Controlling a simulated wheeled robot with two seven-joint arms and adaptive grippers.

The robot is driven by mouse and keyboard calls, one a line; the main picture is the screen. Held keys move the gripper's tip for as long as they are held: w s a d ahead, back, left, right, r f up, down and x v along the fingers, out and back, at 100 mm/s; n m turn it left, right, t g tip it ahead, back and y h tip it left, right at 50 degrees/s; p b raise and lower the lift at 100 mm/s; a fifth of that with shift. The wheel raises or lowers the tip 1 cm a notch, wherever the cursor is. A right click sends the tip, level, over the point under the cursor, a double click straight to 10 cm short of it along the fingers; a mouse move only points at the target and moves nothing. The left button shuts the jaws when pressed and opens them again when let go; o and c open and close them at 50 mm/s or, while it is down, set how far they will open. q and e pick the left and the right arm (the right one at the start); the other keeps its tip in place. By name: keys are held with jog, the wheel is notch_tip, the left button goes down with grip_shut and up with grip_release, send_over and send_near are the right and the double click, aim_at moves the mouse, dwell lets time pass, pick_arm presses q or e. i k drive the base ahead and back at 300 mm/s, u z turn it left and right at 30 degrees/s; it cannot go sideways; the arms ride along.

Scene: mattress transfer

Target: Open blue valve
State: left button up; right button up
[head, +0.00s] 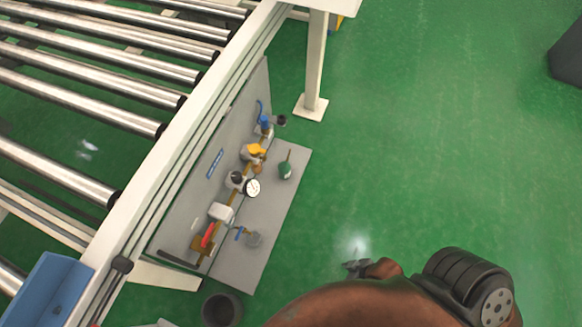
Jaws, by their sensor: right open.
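A grey panel with pipe fittings (225,185) stands beside the conveyor. A blue handle (264,121) sits at the far end of its pipe line. A second, smaller blue handle (240,233) sits near the close end, beside a clear round fitting. I cannot tell from the picture which one is the blue valve. My right gripper (352,266) is open, small in view and to the right of the panel. It is over the green floor, apart from both blue handles. My right arm covers the bottom right. My left gripper is not in view.
The roller conveyor (190,120) with its white side rail fills the left. A white leg (314,70) stands behind the panel. The panel also bears a yellow part (254,150), a gauge (252,188) and a red handle (208,235). A dark bin (221,311) stands near the bottom.

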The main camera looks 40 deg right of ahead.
aim_at(238, 235)
jog(key=u, duration=0.6)
jog(key=k, duration=1.25)
jog(key=z, duration=1.3)
jog(key=i, duration=0.5)
jog(key=z, duration=0.05)
